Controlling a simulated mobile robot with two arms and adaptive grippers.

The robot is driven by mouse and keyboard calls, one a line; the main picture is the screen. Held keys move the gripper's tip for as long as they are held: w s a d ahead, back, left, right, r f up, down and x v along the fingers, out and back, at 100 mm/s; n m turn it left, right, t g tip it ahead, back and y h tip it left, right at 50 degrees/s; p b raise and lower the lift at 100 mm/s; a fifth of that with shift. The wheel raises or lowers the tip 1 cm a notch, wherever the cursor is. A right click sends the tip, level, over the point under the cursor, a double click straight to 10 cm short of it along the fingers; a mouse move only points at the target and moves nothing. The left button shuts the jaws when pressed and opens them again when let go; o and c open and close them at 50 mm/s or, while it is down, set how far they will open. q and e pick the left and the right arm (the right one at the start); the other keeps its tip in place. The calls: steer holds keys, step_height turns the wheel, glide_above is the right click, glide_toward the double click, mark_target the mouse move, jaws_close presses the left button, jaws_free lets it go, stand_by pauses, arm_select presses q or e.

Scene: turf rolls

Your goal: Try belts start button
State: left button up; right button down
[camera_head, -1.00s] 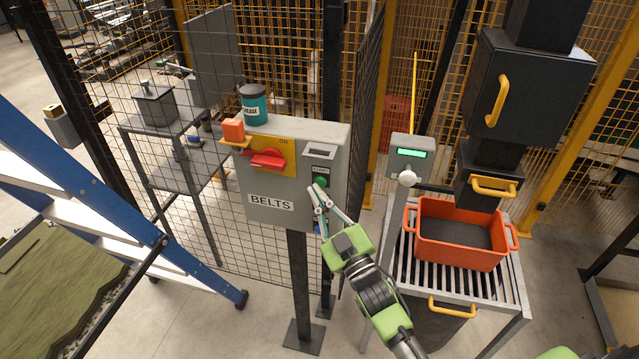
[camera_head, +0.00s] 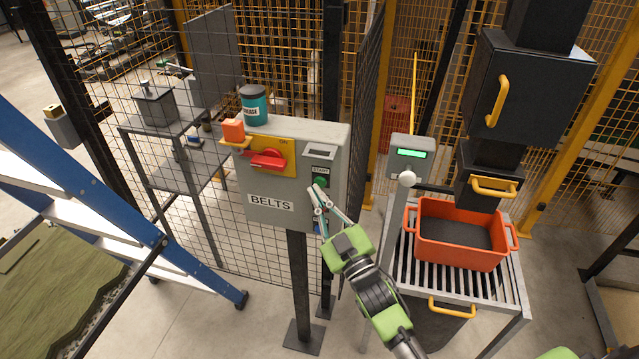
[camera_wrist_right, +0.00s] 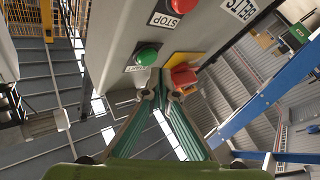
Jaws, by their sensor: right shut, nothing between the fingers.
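The grey BELTS control box (camera_head: 270,222) stands on a post in the middle of the head view. Its green start button (camera_head: 321,182) is on the right part of the front, under a START label. My right gripper (camera_head: 318,189) is shut and empty, its tips at or just in front of the button. In the right wrist view the green button (camera_wrist_right: 147,55) is uncovered, slightly above and left of the fingertips (camera_wrist_right: 160,88). I cannot tell whether they touch it. A red STOP button (camera_wrist_right: 184,5) sits beyond it. My left gripper is not in view.
A red switch handle (camera_head: 266,159) on a yellow plate is left of the button. A teal grease tin (camera_head: 254,106) stands on the box. An orange crate (camera_head: 455,256) is on a slatted stand to the right. A blue ladder (camera_head: 110,220) is at left.

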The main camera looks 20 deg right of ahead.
steer(key=shift+w+d, duration=0.1)
steer(key=shift+w, duration=0.05)
steer(key=shift+w+d, duration=0.15)
steer(key=shift+w, duration=0.1)
steer(key=shift+w+d, duration=0.25)
steer(key=shift+w, duration=0.1)
stand_by(0.8)
steer(key=shift+s+a, duration=0.1)
steer(key=shift+s, duration=0.05)
steer(key=shift+s+a, duration=0.35)
steer(key=shift+s, duration=0.25)
steer(key=shift+s+a+p, duration=0.45)
steer(key=shift+s+a, duration=0.3)
steer(key=shift+s, duration=0.3)
steer(key=shift+s+a+p, duration=0.4)
steer(key=shift+s+a, duration=0.3)
steer(key=shift+s, duration=0.3)
